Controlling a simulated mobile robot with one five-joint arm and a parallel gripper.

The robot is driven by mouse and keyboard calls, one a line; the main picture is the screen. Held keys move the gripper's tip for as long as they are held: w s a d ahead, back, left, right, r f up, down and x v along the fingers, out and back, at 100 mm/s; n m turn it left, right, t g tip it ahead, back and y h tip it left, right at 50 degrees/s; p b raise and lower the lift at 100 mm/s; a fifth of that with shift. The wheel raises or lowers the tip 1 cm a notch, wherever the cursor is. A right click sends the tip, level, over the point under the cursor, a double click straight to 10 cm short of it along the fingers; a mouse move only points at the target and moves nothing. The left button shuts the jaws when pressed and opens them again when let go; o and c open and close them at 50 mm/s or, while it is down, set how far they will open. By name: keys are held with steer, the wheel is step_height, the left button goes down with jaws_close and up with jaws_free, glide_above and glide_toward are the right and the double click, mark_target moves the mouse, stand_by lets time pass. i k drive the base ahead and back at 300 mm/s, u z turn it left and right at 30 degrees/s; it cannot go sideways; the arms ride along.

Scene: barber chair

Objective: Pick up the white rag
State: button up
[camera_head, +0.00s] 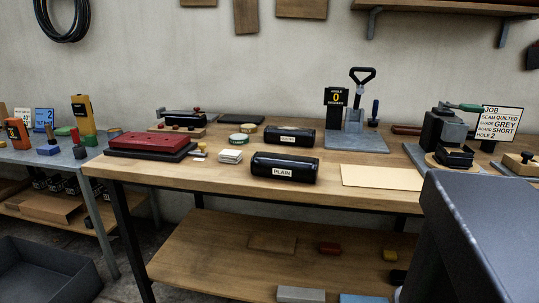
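A small white folded stack (230,156), which looks like the white rag, lies on the wooden workbench (215,176). It sits between the red block on a black base (150,143) at its left and the black roll labelled PLAIN (284,169) at its right. Nothing covers it. My gripper is not in view.
A second black roll (289,136) and round tins (239,139) stand behind the rag. A cream sheet (382,176) lies to the right. A large dark grey form (478,235) blocks the lower right. A grey side table (60,158) stands left.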

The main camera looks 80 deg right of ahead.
mark_target(227, 156)
steer(key=z, duration=0.6)
steer(key=i, duration=1)
steer(key=u, duration=0.05)
